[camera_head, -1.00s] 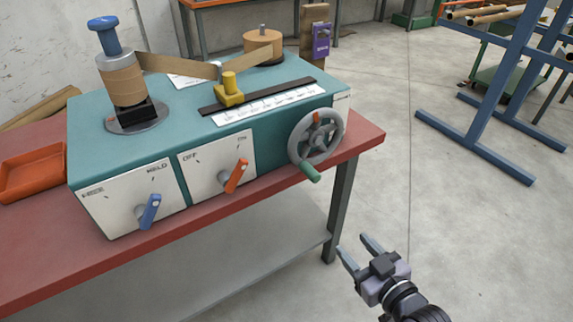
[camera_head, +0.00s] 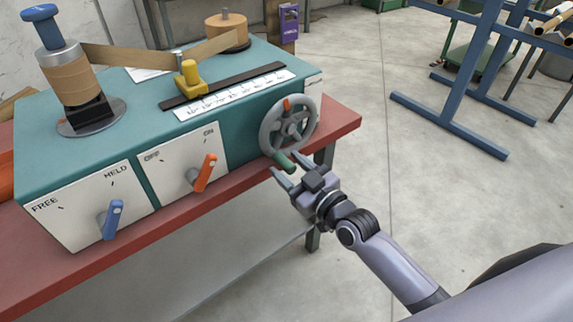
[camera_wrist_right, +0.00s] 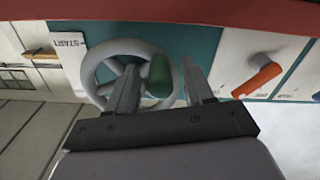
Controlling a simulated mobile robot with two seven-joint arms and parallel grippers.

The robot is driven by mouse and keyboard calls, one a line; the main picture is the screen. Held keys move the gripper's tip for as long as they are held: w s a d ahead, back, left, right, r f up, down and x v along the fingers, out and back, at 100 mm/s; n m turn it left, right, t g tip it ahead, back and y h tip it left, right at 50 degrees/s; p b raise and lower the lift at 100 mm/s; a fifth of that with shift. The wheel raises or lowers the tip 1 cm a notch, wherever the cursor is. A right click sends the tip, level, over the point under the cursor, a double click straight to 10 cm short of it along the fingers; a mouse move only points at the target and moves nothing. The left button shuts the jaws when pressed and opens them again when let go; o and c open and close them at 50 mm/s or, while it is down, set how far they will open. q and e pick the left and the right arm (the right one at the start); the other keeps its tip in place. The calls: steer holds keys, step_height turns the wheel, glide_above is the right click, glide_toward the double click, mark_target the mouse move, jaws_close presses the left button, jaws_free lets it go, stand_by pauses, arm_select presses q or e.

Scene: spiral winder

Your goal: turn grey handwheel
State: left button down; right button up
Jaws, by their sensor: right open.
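The grey handwheel (camera_head: 290,126) is on the right end of the teal winder's front. It has spokes, an orange mark at its top rim and a green handle (camera_head: 284,161) at its bottom. My right gripper (camera_head: 288,176) is open just below and in front of the green handle. In the right wrist view, the handwheel (camera_wrist_right: 92,72) is behind the gripper fingers (camera_wrist_right: 162,88), and the green handle (camera_wrist_right: 159,75) shows between them, nearer the left finger. I cannot tell whether the fingers touch it. My left gripper is not in view.
The winder (camera_head: 235,75) stands on a red-topped bench (camera_head: 343,126). An orange lever (camera_head: 205,172) and a blue lever (camera_head: 112,219) stick out of its front panels, left of the wheel. A blue rack (camera_head: 450,125) stands at the right. The floor between is clear.

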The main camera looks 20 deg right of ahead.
steer(key=shift+w+a, duration=0.2)
steer(key=shift+w, duration=0.4)
jaws_close()
